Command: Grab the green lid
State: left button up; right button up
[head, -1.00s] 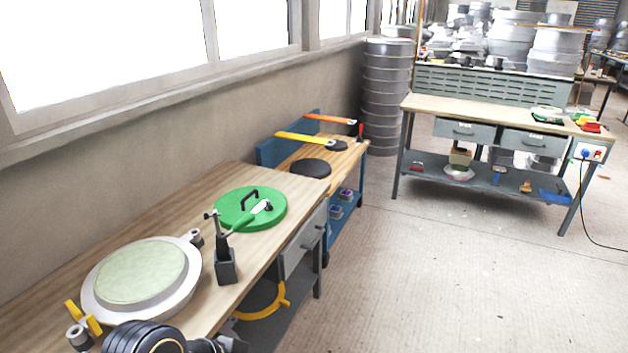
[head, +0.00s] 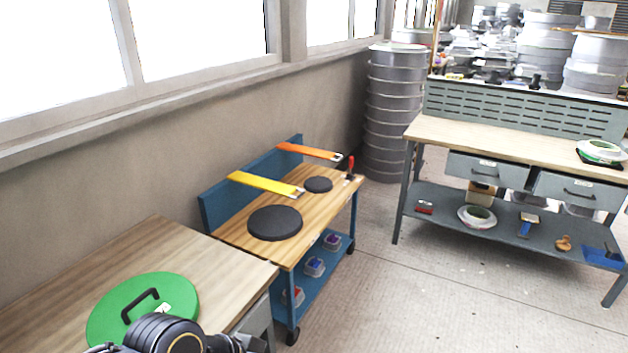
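The green lid (head: 178,293) is a round disc with a black arched handle (head: 140,304). It lies flat on the wooden workbench (head: 145,250) at the lower left of the head view. A black arm part of mine covers its lower right edge in the picture. I cannot tell whether that part touches the lid. My gripper fingers do not show on either side.
A blue cart (head: 225,237) with black discs (head: 274,223) and yellow and orange straps stands just beyond the bench. A grey workbench (head: 480,138) stands at the right. A stack of grey moulds (head: 388,110) rises at the back. The floor (head: 400,300) between is clear.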

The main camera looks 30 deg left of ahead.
aim_at(142, 308)
jog(key=i+u, duration=0.25)
jog(key=i, duration=0.2)
jog(key=i+l+u, duration=0.25)
jog(key=i, duration=0.25)
jog(key=i+j+u, duration=0.1)
jog(key=u, duration=0.4)
jog(key=i+u, duration=0.25)
jog(key=u, duration=0.2)
jog(key=i+l+u, duration=0.1)
jog(key=u, duration=0.4)
jog(key=i+u, duration=0.3)
jog(key=u, duration=0.15)
jog(key=i+l+u, duration=0.15)
jog(key=u, duration=0.35)
jog(key=i, duration=0.1)
